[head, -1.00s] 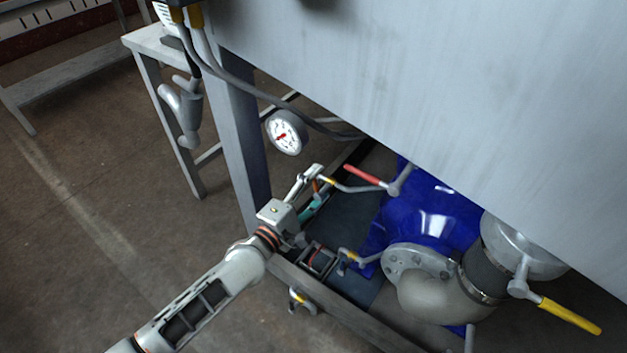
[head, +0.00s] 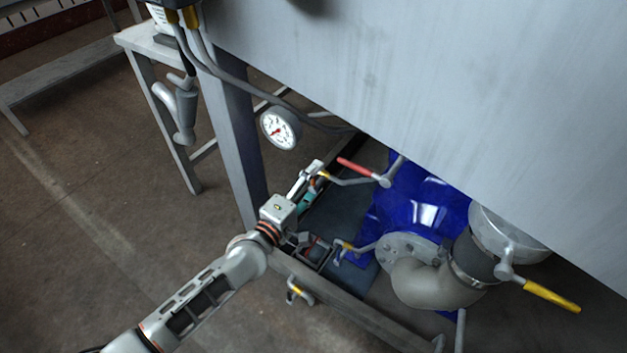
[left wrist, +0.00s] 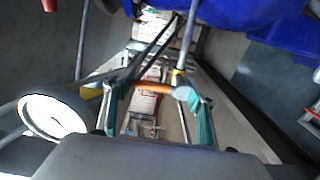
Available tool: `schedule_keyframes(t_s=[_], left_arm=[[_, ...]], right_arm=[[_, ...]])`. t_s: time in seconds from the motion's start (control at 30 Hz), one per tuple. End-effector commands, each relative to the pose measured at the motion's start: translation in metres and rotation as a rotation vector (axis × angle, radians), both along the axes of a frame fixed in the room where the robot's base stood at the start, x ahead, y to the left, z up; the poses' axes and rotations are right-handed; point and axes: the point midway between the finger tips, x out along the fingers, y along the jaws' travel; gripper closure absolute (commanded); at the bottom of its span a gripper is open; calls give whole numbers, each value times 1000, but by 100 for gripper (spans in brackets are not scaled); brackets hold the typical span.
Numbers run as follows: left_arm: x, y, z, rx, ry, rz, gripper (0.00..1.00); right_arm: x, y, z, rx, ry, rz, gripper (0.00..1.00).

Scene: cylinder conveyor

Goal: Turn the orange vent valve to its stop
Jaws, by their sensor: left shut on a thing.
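The orange vent valve handle (left wrist: 152,87) lies crosswise between the two teal-padded fingers of my left gripper (left wrist: 152,92) in the left wrist view. The gripper is shut on it. In the head view my left gripper (head: 312,180) reaches to the small pipe beneath the tank, and the valve is mostly hidden behind its fingers. My right gripper shows in neither view.
A red lever (head: 357,166) sits just right of the gripper, by the blue pump body (head: 425,212). A white-faced gauge (head: 280,129) is above it. A yellow lever (head: 552,296) is at lower right. The grey tank (head: 430,90) overhangs the pump.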

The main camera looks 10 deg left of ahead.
Motion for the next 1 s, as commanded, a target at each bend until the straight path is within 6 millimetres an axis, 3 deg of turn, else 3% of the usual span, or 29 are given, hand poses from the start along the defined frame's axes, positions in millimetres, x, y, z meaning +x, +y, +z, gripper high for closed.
schedule_keyframes(t_s=[0.03,0.1,0.53,1.0], left_arm=[[0,0,1,9,-3,-1,40],[0,0,1,8,-3,-1,28],[-7,2,-1,4,1,-1,28],[-88,32,-1,7,1,-2,28]], right_arm=[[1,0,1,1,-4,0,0],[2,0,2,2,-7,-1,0],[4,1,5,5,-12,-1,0],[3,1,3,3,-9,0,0]])
